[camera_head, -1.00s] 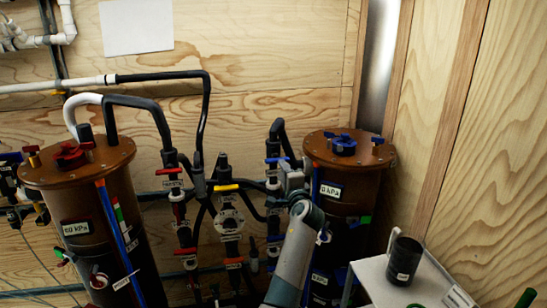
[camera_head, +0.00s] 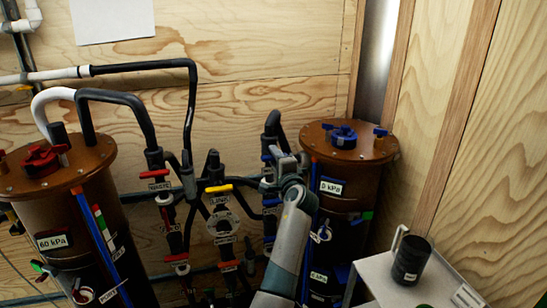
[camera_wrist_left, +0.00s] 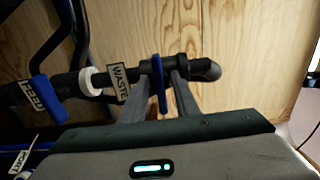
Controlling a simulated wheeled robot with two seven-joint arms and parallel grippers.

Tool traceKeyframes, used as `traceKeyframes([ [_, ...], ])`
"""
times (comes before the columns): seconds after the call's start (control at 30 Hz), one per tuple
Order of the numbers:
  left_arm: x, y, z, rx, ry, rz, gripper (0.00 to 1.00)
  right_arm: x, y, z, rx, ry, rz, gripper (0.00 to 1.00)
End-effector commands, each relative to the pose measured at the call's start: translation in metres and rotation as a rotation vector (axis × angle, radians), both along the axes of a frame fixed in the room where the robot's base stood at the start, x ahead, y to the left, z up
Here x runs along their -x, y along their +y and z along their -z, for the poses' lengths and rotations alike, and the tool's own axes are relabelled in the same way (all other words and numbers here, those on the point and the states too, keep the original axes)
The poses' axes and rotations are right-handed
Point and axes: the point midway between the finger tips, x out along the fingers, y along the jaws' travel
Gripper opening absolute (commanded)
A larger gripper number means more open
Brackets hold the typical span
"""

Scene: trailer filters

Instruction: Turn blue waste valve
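The blue waste valve handle (camera_wrist_left: 158,85) sits on a dark pipe beside a "WASTE" label (camera_wrist_left: 122,82) in the left wrist view. My left gripper (camera_wrist_left: 163,80) is open, with one finger on each side of this handle and small gaps showing between. In the head view, my left gripper (camera_head: 286,162) is at the pipes just left of the right-hand brown tank (camera_head: 345,190). The blue handle there (camera_head: 268,158) is partly hidden by the gripper. My right gripper is not in view.
A second blue handle with a "FEED" label (camera_wrist_left: 32,94) is farther left on the pipe. Red and yellow valve handles (camera_head: 218,188) stand left of my arm. Another brown tank (camera_head: 60,195) is at left. A black mug (camera_head: 410,260) sits on a white stand at right.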

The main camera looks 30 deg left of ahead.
Motion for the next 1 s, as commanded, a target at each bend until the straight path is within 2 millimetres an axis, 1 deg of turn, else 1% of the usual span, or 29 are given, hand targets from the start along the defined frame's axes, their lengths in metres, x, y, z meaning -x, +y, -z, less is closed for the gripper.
traceKeyframes([
  [0.1, 0.000, 0.000, 0.000, 0.000, 0.000, 0.000, 0.28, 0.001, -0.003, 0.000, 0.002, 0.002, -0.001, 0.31],
  [0.13, 0.000, 0.000, 0.000, 0.000, 0.000, 0.000, 0.23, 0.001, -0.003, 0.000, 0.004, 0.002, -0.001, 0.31],
  [0.17, 0.000, 0.000, 0.000, 0.000, 0.000, 0.000, 0.16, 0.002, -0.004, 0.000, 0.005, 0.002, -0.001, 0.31],
  [0.2, 0.000, 0.000, 0.000, 0.000, 0.000, 0.000, 0.07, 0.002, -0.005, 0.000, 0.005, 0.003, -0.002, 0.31],
  [0.23, 0.000, 0.000, 0.000, 0.000, 0.000, 0.000, 0.00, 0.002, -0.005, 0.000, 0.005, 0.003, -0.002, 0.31],
  [0.47, 0.000, 0.000, 0.000, 0.001, -0.002, 0.000, 0.00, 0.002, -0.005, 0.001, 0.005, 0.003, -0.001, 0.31],
  [0.67, 0.000, 0.000, 0.002, 0.019, -0.023, 0.000, 0.00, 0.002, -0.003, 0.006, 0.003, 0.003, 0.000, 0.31],
  [0.87, 0.000, 0.001, 0.003, 0.071, -0.084, -0.001, 0.00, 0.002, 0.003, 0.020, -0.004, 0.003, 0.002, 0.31],
  [1.0, 0.000, 0.001, 0.005, 0.129, -0.153, -0.001, 0.00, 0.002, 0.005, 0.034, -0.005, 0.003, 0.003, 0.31],
])
